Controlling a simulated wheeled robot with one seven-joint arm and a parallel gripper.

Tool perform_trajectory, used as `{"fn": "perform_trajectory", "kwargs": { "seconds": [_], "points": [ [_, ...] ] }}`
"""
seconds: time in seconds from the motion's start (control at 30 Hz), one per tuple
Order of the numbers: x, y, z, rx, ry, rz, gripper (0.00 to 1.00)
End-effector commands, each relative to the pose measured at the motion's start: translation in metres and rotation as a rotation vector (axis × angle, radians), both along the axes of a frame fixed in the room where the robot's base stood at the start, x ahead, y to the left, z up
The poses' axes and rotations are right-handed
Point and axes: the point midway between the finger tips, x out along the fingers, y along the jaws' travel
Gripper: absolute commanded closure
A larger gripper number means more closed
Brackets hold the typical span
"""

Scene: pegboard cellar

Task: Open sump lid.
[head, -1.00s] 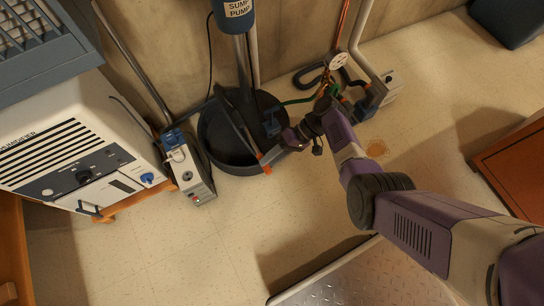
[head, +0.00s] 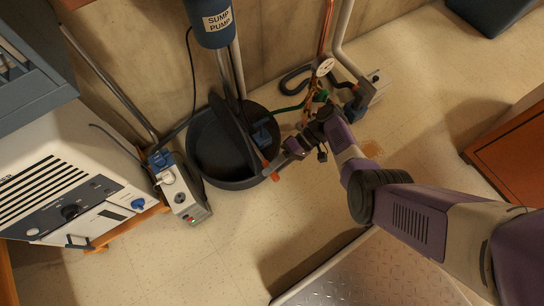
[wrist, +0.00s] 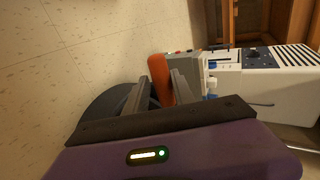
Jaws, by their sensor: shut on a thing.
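The round black sump basin (head: 208,165) stands on the floor below the sump pump. The dark sump lid (head: 240,135) shows as a narrow band across the basin, seen nearly edge-on and tilted up. An orange handle (head: 270,171) is at its near right end. My gripper (head: 275,168) is at this handle, reaching in from the right. In the wrist view, the orange handle (wrist: 159,78) sits between the two grey fingers of my gripper (wrist: 163,85), which are shut on it. The fingers and my wrist hide part of the lid there.
The sump pump (head: 212,22) and its pipes rise behind the basin. A white dehumidifier (head: 60,185) and a power box (head: 180,192) stand to the left. Hoses and a valve (head: 325,67) are behind my wrist. A metal plate (head: 370,275) lies in front. Floor is clear at front left.

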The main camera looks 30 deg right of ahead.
Motion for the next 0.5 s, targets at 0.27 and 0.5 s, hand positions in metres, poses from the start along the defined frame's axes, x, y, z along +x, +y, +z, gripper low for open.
{"fn": "perform_trajectory", "kwargs": {
  "seconds": [0.27,0.5],
  "points": [
    [-0.0042,-0.0074,-0.0089,-0.027,0.011,-0.009,0.56],
    [-0.0026,-0.0065,-0.0068,-0.026,0.009,-0.005,0.56]
  ]
}}
